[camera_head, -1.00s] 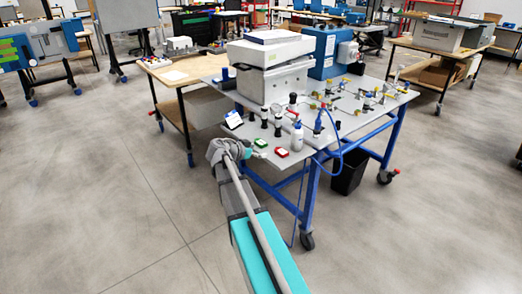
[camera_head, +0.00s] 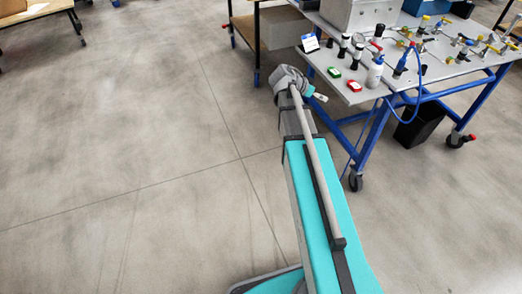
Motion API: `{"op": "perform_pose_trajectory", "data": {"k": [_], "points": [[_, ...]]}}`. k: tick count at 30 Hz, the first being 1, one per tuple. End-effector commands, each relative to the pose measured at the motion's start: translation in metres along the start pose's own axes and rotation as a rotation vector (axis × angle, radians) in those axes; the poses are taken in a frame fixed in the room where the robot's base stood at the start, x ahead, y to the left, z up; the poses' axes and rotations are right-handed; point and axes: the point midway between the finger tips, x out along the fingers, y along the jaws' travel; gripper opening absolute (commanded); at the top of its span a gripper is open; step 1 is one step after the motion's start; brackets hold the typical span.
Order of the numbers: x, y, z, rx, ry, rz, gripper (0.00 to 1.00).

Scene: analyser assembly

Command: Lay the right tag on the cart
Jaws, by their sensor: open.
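The cart is a grey-topped table on a blue wheeled frame (camera_head: 376,134) at the upper right. A small red tag-like piece with a white face (camera_head: 354,86) lies at its front edge. A similar green piece (camera_head: 334,72) lies to its left. I cannot tell for sure which of these is the right tag. My arm reaches up from the bottom, and my gripper (camera_head: 320,97) is at its far end, small in view, just off the cart's front left edge. It looks apart from both pieces. It is open, and I see nothing held.
A white bottle (camera_head: 375,72), black-topped fittings (camera_head: 343,46) and a blue-and-white card stand (camera_head: 310,43) stand near the front edge. A blue hose (camera_head: 419,81) hangs over it. A black bin (camera_head: 416,131) is below.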

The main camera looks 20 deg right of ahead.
Motion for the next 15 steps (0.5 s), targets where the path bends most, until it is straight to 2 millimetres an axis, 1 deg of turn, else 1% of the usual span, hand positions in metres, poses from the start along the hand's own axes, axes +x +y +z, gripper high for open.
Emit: {"op": "perform_pose_trajectory", "data": {"k": [1,3,8,9,11,12,15], "points": [[-0.01,0.005,0.019,-0.06,-0.05,-0.021,1.0],[-0.023,0.008,0.045,-0.16,-0.128,-0.058,1.0],[-0.056,0.015,0.102,-0.401,-0.298,-0.173,1.0],[-0.065,0.017,0.117,-0.462,-0.337,-0.21,1.0],[-0.079,0.022,0.137,-0.555,-0.393,-0.267,1.0],[-0.089,0.025,0.151,-0.617,-0.428,-0.31,1.0],[-0.115,0.033,0.183,-0.77,-0.508,-0.423,1.0]]}}
